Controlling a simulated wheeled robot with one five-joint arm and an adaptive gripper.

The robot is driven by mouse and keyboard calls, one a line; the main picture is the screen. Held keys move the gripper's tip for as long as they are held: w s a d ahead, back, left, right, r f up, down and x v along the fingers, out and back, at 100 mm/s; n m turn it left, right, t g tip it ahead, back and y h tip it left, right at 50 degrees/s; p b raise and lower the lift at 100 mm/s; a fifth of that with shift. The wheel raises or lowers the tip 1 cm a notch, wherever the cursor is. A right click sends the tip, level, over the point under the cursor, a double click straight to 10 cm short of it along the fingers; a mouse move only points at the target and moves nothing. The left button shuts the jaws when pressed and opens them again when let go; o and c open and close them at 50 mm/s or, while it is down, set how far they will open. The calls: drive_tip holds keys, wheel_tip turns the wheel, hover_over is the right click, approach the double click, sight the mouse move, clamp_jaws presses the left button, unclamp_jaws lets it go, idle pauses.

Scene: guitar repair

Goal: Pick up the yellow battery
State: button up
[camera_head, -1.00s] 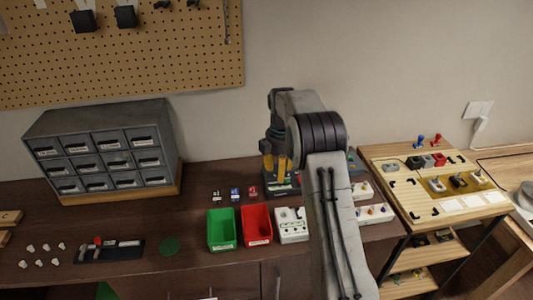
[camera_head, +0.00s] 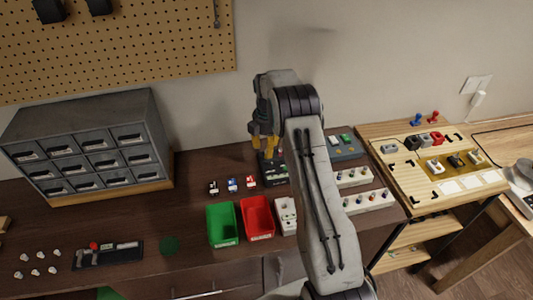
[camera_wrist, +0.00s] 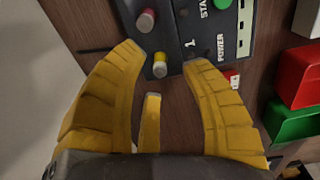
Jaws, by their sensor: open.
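The yellow battery (camera_wrist: 159,70) shows in the wrist view as a short yellow cylinder with a pale top. It stands at the edge of a black panel marked START and POWER (camera_wrist: 180,40). My gripper (camera_wrist: 163,58) is open, with yellow fingers on either side of the battery in the picture. I cannot tell whether any finger touches it, and nothing is held. In the head view my gripper (camera_head: 262,146) is over the black panel's box (camera_head: 275,173) at the back of the dark table. The battery cannot be made out there.
A green bin (camera_head: 222,226) and a red bin (camera_head: 257,219) stand in front of the black box. Small figures (camera_head: 232,185) stand left of it. White peg blocks (camera_head: 367,201) are to the right. A grey drawer cabinet (camera_head: 88,145) stands at left. The wall is close behind.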

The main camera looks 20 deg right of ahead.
drive_tip(key=shift+f, duration=1.35)
drive_tip(key=shift+o, duration=0.2)
clamp_jaws()
